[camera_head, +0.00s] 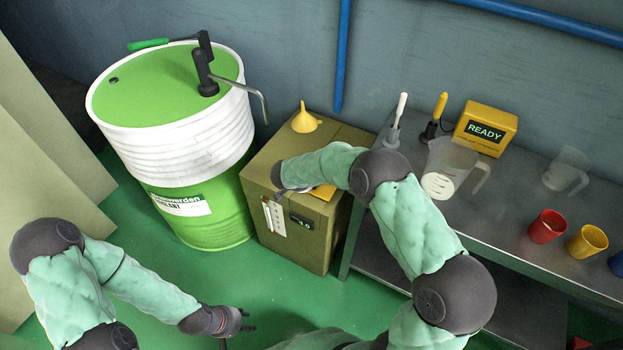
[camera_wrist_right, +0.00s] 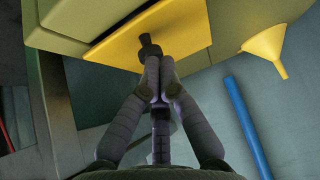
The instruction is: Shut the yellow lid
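The yellow lid (camera_head: 323,192) is at the front part of the olive box's top, mostly hidden by my right arm. In the right wrist view the yellow lid (camera_wrist_right: 190,28) is a flat panel with a black knob (camera_wrist_right: 150,46). A dark gap shows along its edge, and I cannot tell how far it stands open. My right gripper (camera_wrist_right: 160,68) has its fingers together right at the knob; whether they clasp it is unclear. In the head view the right gripper (camera_head: 283,192) is partly hidden. My left gripper (camera_head: 240,322) is empty, fingers spread, low over the green floor.
The olive box (camera_head: 292,240) stands between a green and white drum (camera_head: 190,130) and a metal bench (camera_head: 500,210). A yellow funnel (camera_head: 306,121) sits on the box's back part. The bench holds a jug (camera_head: 447,165), cups and a yellow READY unit (camera_head: 486,128). Green floor is clear in front.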

